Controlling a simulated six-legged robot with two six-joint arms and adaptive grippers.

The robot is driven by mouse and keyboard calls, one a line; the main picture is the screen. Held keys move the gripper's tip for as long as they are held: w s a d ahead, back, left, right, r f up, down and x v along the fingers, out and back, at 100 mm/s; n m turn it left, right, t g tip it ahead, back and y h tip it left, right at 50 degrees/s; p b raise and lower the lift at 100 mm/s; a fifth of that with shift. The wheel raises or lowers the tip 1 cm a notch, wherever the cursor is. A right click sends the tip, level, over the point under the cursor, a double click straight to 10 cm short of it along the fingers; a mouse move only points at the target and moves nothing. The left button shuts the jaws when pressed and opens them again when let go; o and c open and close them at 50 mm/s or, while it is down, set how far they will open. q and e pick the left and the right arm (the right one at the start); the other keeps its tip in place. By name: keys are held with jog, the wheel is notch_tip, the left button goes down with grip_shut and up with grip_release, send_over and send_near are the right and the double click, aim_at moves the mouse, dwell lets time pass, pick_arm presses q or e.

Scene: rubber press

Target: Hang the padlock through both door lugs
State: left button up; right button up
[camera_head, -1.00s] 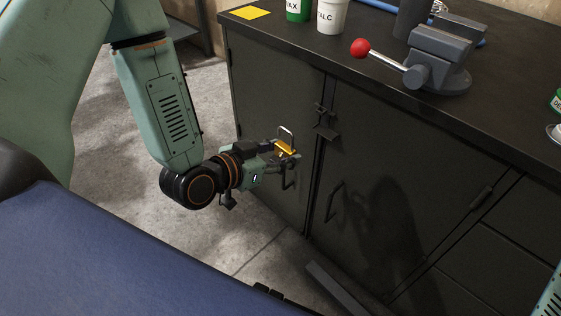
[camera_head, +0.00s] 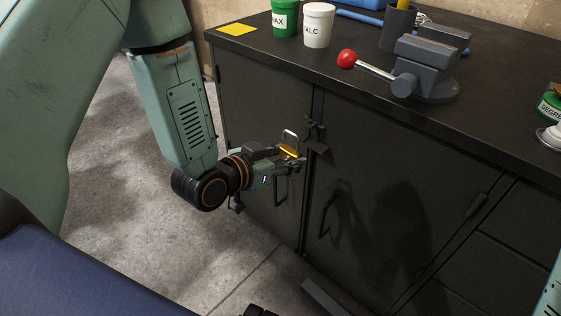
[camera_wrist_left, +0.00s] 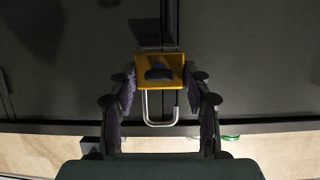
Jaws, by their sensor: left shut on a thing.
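My left gripper (camera_head: 290,161) is shut on the brass padlock (camera_head: 289,152), whose silver shackle points up in the head view. In the left wrist view the yellow padlock body (camera_wrist_left: 160,70) sits between the two fingers, with the U-shaped shackle (camera_wrist_left: 160,108) toward the bottom of the picture. The dark door lugs (camera_head: 315,132) are at the seam between the two cabinet doors, just right of the padlock. A gap shows between padlock and lugs in the head view. Whether the shackle opening is lined up with the lug holes cannot be told. My right gripper is out of view.
The black cabinet (camera_head: 400,210) has bar handles on its doors. On its top are a yellow sheet (camera_head: 237,29), a green tub (camera_head: 285,18), a white tub (camera_head: 318,25) and a grey vise (camera_head: 425,70) with a red-knobbed lever.

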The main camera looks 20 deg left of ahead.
pick_arm(q)
jog(key=w, duration=0.1)
jog(key=w+d+b, duration=0.1)
jog(key=w, duration=0.2)
jog(key=shift+w+d, duration=0.35)
jog(key=shift+d, duration=0.05)
jog(key=shift+w+d+r, duration=0.1)
jog(key=shift+w, duration=0.1)
dwell(0.7)
dwell(0.7)
jog(key=shift+w+d+p, duration=0.2)
jog(key=shift+w+p, duration=0.05)
jog(key=shift+w, duration=0.25)
jog(key=shift+w+d+p, duration=0.15)
jog(key=shift+w+p, duration=0.1)
jog(key=shift+w, duration=0.2)
dwell(2.6)
dwell(0.8)
jog(key=shift+w+d, duration=0.15)
jog(key=shift+w, duration=0.3)
dwell(0.8)
